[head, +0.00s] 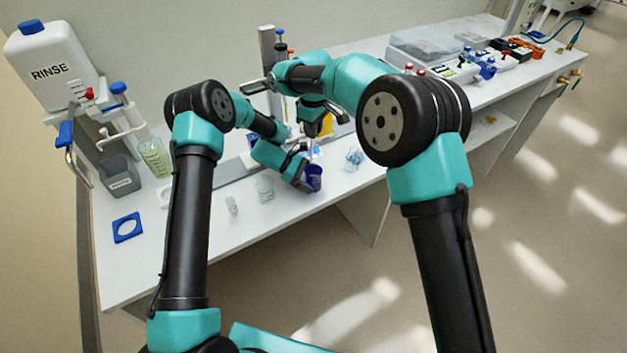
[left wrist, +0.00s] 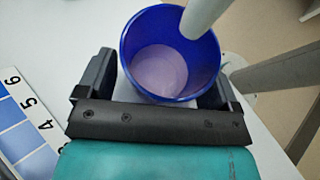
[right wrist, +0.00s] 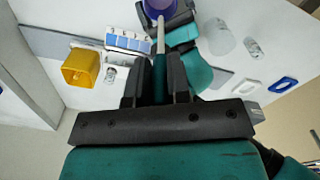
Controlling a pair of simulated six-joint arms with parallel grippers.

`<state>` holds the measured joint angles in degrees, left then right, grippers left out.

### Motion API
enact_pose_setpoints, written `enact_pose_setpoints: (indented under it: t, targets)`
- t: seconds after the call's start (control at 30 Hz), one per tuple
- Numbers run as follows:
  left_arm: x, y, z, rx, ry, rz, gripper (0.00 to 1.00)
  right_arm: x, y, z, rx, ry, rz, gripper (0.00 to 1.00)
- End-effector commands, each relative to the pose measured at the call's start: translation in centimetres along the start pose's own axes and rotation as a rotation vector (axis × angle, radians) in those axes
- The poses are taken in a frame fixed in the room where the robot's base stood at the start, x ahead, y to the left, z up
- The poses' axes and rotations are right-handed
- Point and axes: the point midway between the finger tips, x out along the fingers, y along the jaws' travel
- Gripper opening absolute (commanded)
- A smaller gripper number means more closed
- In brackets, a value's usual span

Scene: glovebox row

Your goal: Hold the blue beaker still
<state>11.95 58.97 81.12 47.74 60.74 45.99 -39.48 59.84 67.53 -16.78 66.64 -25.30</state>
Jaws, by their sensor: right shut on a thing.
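The blue beaker (head: 315,178) stands near the front edge of the bench. In the left wrist view it (left wrist: 128,55) is seen from above, with pale purple liquid inside. My left gripper (head: 304,178) has one finger on each side of it; in the left wrist view its fingers (left wrist: 160,85) stand wide, and I cannot tell whether they touch the wall. My right gripper (right wrist: 158,80) is shut on the teal handle of a pale rod (right wrist: 160,38). The rod reaches into the beaker's mouth, as the left wrist view shows (left wrist: 203,14).
A clear beaker (head: 265,188) and a small vial (head: 231,205) stand left of the blue beaker. Another glass with blue in it (head: 354,157) stands to its right. A yellow container (right wrist: 82,67) and a numbered blue card (left wrist: 22,140) are close by.

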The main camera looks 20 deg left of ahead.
Motion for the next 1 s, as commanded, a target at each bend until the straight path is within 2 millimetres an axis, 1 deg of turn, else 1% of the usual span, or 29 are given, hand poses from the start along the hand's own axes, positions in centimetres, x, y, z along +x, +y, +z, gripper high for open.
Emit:
enact_pose_setpoints:
  t: [0.03, 0.07, 0.3, 0.47, 0.57, 0.67, 0.9, 1.0]
  targets:
    - [0.0, 0.0, 0.0, 0.0, 0.0, 0.0, 0.91, 0.0, 0.0, 0.0, 0.0, 0.0, 0.0, 0.0]
    - [0.0, 0.0, 0.0, 0.0, 0.0, 0.0, 0.93, 0.0, 0.0, 0.0, 0.0, 0.0, 0.0, 0.0]
    - [-0.1, 0.0, 0.0, 0.0, 0.0, 0.0, 0.93, 0.0, 0.0, 0.0, 0.0, 0.0, 0.0, 0.0]
    - [-0.8, 0.0, 0.0, 0.001, 0.001, 0.001, 0.93, 0.0, 0.0, 0.0, 0.0, 0.0, 0.0, 0.0]
    - [-1.9, 0.0, 0.0, 0.0, 0.0, 0.002, 0.93, 0.0, 0.0, 0.0, 0.0, 0.0, 0.0, 0.0]
    - [-3.5, 0.1, 0.0, 0.0, 0.001, 0.004, 0.93, 0.0, 0.0, 0.0, 0.0, 0.0, 0.0, 0.0]
    - [-8.1, 0.1, 0.0, 0.001, 0.001, 0.004, 0.93, 0.0, 0.0, 0.0, 0.0, 0.0, 0.0, 0.0]
    - [-9.8, 0.0, -0.1, -0.001, 0.001, 0.003, 0.93, 0.0, 0.0, 0.0, 0.0, 0.0, 0.0, 0.0]
